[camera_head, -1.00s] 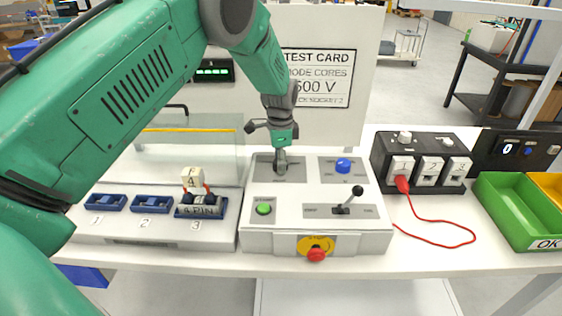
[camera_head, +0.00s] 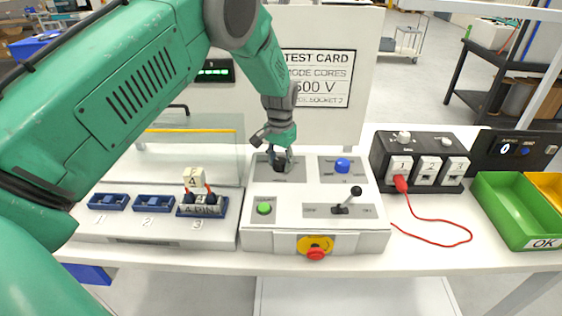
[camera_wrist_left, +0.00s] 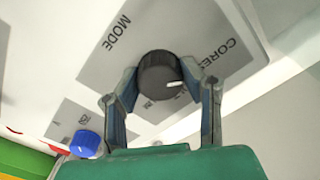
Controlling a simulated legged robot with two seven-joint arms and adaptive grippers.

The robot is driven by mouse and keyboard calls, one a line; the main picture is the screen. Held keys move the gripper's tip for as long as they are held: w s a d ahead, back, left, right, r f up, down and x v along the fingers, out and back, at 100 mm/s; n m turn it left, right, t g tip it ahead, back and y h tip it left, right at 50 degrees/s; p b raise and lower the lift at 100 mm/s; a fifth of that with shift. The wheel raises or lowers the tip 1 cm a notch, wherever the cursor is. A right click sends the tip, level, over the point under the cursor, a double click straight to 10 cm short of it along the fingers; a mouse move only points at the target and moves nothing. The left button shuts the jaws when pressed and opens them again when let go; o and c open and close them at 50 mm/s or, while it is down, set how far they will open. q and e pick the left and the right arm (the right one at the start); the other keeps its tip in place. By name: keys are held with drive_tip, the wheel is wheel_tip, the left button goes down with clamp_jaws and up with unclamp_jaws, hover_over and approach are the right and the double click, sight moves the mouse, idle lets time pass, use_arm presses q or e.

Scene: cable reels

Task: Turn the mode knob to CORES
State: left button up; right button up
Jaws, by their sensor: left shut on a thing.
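The mode knob (camera_wrist_left: 158,76) is a round black knob on a grey plate (camera_wrist_left: 195,30) printed MODE and CORES. Its white pointer mark points to the right in the left wrist view, a little below the CORES print. My left gripper (camera_wrist_left: 160,80) is shut on the knob, with one finger on each side of it. In the head view my left gripper (camera_head: 281,160) reaches down onto the upper left plate of the white console, and the knob is mostly hidden. The test card (camera_head: 318,78) behind reads MODE CORES and 500 V. My right gripper is not in view.
The console also has a blue knob (camera_head: 342,165), a green button (camera_head: 264,208), a lever (camera_head: 350,198) and a red stop button (camera_head: 316,253). A cable fixture (camera_head: 150,225) stands left, a black socket box (camera_head: 380,165) and green bin (camera_head: 505,205) right.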

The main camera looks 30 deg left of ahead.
sight(280, 160)
use_arm(q)
drive_tip(key=shift+w+r+n, duration=0.1)
drive_tip(key=shift+n, duration=0.5)
drive_tip(key=o, duration=1.1)
drive_tip(key=shift+o, duration=0.2)
wheel_tip(280, 160, up, 12)
drive_tip(key=shift+f, duration=0.2)
drive_tip(key=shift+w, duration=0.1)
drive_tip(key=shift+f, duration=0.1)
